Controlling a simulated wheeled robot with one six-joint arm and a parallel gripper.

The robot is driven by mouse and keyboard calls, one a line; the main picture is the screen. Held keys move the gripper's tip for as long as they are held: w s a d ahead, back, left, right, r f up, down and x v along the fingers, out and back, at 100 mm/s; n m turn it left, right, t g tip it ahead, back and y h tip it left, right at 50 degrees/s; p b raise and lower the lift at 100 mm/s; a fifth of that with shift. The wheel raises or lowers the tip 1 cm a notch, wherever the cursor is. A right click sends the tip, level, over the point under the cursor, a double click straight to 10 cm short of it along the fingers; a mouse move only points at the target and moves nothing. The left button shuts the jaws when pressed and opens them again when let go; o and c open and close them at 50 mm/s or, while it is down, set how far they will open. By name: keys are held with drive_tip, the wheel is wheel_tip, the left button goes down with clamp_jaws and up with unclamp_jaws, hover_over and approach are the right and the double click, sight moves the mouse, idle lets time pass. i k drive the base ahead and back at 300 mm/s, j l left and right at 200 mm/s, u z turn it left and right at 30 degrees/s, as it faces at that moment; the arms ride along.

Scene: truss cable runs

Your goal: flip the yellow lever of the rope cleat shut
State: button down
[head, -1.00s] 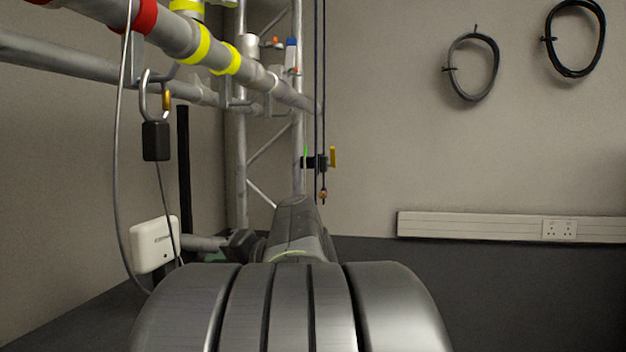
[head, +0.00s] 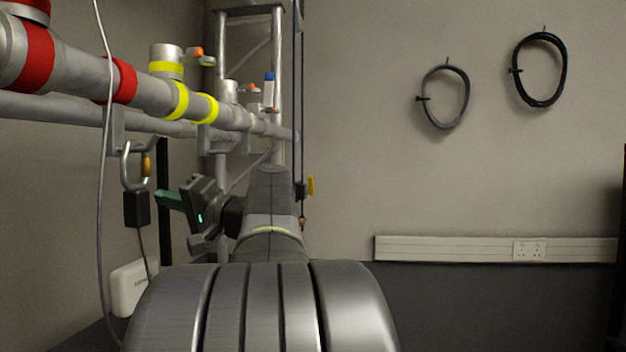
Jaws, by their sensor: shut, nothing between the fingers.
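The yellow lever (head: 311,185) stands upright at the right side of the dark rope cleat (head: 300,191), behind my arm. The left part of the cleat is hidden by my arm. A dark blue rope (head: 301,100) runs down to the cleat, and a small orange-brown end (head: 302,222) hangs below it. My gripper (head: 168,200), with green fingers, is shut and empty. It points left, well to the left of the cleat in the picture and apart from it.
Truss tubes (head: 150,92) with red and yellow bands cross the upper left. A carabiner (head: 133,165) with a black block and a grey cable (head: 105,150) hang near my gripper. A white box (head: 133,285) sits lower left.

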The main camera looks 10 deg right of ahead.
sight(310, 192)
drive_tip(key=i+l+z, duration=0.1)
drive_tip(key=i+l, duration=0.7)
drive_tip(key=i, duration=0.15)
drive_tip(key=i+l+z, duration=0.15)
drive_tip(key=i+l, duration=0.2)
drive_tip(key=i, duration=0.15)
drive_tip(key=i+l, duration=0.3)
drive_tip(key=i, duration=0.25)
drive_tip(key=k+l+z, duration=0.05)
